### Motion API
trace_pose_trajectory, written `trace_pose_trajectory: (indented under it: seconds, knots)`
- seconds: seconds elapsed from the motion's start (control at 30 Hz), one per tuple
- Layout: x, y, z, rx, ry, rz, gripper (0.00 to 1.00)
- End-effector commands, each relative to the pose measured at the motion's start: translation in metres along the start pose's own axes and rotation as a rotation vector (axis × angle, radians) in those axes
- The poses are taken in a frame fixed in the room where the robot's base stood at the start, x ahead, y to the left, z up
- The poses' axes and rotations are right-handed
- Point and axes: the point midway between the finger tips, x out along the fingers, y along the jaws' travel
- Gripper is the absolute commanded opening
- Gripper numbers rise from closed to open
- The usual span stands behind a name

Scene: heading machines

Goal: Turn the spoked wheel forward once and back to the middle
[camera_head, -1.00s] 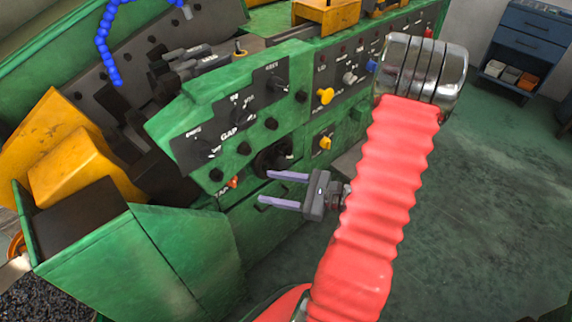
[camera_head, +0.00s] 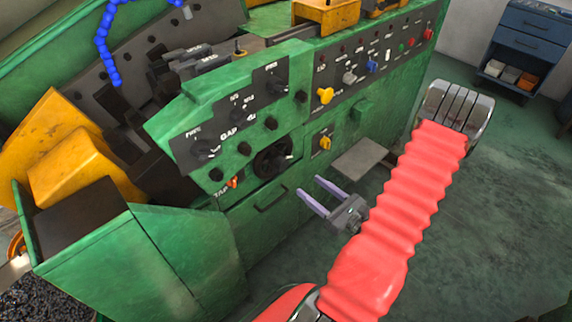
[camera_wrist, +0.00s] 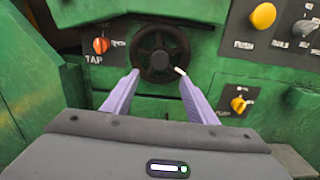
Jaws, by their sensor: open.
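The spoked wheel (camera_head: 272,161) is a black handwheel with a small light handle, on the front of the green machine below the knob panel. In the wrist view the wheel (camera_wrist: 158,54) is at the upper middle, between and beyond my fingertips. My gripper (camera_head: 308,188) is open and empty, with two lilac fingers apart. It is in front of the machine, below and right of the wheel in the head view, and appears clear of it. In the wrist view my gripper (camera_wrist: 158,76) points toward the wheel, its fingertips just below the rim.
An orange-red knob (camera_wrist: 101,45) marked TAP is left of the wheel. A yellow knob (camera_wrist: 238,104) is lower right. A drawer-like handle (camera_head: 270,200) is below the wheel. A grey plate (camera_head: 360,158) sticks out on the right. Open green floor lies right of my arm.

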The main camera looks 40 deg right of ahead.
Motion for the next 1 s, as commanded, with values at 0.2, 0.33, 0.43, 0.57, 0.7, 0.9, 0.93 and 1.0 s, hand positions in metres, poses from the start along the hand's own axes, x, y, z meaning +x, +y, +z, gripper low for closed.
trace_pose_trajectory:
  seconds: [0.2, 0.33, 0.43, 0.57, 0.7, 0.9, 0.93, 1.0]
  knots:
    - [0.015, 0.001, 0.0, -0.001, 0.0, 0.004, 0.52]
    - [0.028, 0.001, 0.0, -0.001, 0.0, 0.004, 0.52]
    - [0.039, 0.001, 0.0, -0.001, 0.0, 0.004, 0.52]
    - [0.052, 0.001, 0.0, -0.001, 0.0, 0.004, 0.52]
    - [0.068, 0.001, 0.0, -0.001, 0.0, 0.004, 0.52]
    - [0.091, 0.001, 0.0, -0.002, 0.0, 0.004, 0.52]
    - [0.094, 0.001, 0.0, -0.002, 0.0, 0.004, 0.52]
    - [0.102, 0.001, 0.0, -0.001, 0.0, 0.004, 0.52]
